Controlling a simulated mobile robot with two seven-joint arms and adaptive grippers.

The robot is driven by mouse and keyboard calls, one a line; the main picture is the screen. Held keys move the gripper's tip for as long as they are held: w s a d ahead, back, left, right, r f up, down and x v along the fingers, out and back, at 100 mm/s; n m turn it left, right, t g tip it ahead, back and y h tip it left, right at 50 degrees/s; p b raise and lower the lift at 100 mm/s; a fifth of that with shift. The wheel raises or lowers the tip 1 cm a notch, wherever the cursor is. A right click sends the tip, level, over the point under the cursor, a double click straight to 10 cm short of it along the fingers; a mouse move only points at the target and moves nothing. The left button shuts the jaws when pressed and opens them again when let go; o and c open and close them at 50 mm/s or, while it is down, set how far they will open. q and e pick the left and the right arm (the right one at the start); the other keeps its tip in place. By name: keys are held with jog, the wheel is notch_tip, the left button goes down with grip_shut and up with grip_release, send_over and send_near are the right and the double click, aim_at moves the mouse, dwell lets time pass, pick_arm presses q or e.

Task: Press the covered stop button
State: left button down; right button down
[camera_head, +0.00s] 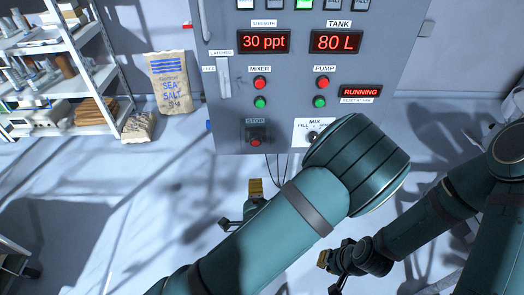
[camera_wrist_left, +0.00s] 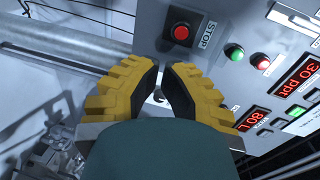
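The red stop button (camera_head: 255,142) sits on a dark square mount at the lower left of the grey control panel. In the left wrist view, the red button (camera_wrist_left: 181,31) shows beside a STOP label, just beyond my fingertips. I cannot make out whether a cover lies over it. My left gripper (camera_head: 256,188) is below the button in the head view, apart from it. In the left wrist view, my left gripper's yellow fingers (camera_wrist_left: 161,68) have a narrow gap between dark pads and hold nothing. My right gripper (camera_head: 324,258) is lower right, away from the panel; its opening is unclear.
The panel (camera_head: 230,110) has mixer and pump buttons and a mix selector partly behind my left arm. Its displays read 30 ppt, 80 L and RUNNING. A sea salt sack (camera_head: 172,82) and shelves (camera_head: 75,70) stand at left.

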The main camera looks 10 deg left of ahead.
pick_arm(q)
jog(key=shift+d+r+m+t, duration=0.2)
jog(key=shift+r+m+t, duration=0.1)
jog(key=shift+r, duration=0.2)
jog(key=shift+d+r+m+t, duration=0.2)
jog(key=shift+r+m, duration=0.1)
jog(key=shift+r, duration=0.2)
jog(key=shift+w+a, duration=0.1)
jog(key=shift+w, duration=0.1)
jog(key=b, duration=0.1)
send_near(258, 145)
jog(key=x, duration=0.8)
jog(key=shift+r, duration=0.1)
jog(key=shift+w, duration=0.1)
